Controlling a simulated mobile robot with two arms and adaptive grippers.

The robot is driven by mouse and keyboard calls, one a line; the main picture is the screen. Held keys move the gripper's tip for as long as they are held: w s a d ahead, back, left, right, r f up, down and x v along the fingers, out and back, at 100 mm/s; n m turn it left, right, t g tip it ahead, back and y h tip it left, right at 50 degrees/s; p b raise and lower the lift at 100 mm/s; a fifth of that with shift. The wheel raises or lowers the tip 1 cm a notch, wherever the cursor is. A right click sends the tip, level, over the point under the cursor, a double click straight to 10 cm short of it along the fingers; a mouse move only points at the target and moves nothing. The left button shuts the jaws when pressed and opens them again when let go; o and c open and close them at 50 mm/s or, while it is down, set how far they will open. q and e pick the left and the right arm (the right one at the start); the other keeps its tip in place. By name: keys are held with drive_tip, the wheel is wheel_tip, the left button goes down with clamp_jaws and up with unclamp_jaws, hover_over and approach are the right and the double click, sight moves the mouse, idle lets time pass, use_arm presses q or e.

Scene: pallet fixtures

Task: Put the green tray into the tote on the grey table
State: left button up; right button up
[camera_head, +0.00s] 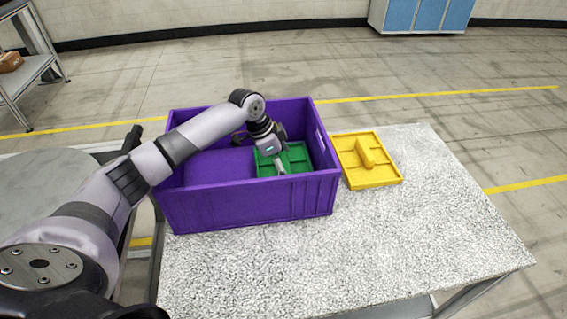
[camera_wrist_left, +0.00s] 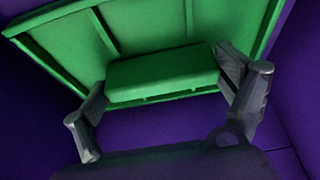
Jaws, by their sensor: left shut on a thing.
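The green tray (camera_head: 298,157) is inside the purple tote (camera_head: 250,203), in its right half. The tote stands on the grey speckled table (camera_head: 300,265). My left gripper (camera_head: 274,160) reaches down into the tote and is shut on the tray's raised middle block. In the left wrist view, the two fingers (camera_wrist_left: 165,100) sit at either end of the green block (camera_wrist_left: 160,75), with purple tote walls around the tray (camera_wrist_left: 150,28). The tote's front wall hides the tray's lower edge, so I cannot tell whether it rests on the floor. My right gripper is not in view.
A yellow tray (camera_head: 368,160) with a raised middle block lies on the table just right of the tote. The table's front and right are clear. Another grey table (camera_head: 60,190) is at the left. A blue-fronted cabinet (camera_head: 420,15) stands far back.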

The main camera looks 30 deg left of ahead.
use_arm(q)
drive_tip(key=o, duration=1.2)
drive_tip(key=shift+r, duration=0.1)
drive_tip(key=v, duration=1.2)
drive_tip(key=shift+b, duration=0.35)
drive_tip(key=shift+w, duration=0.1)
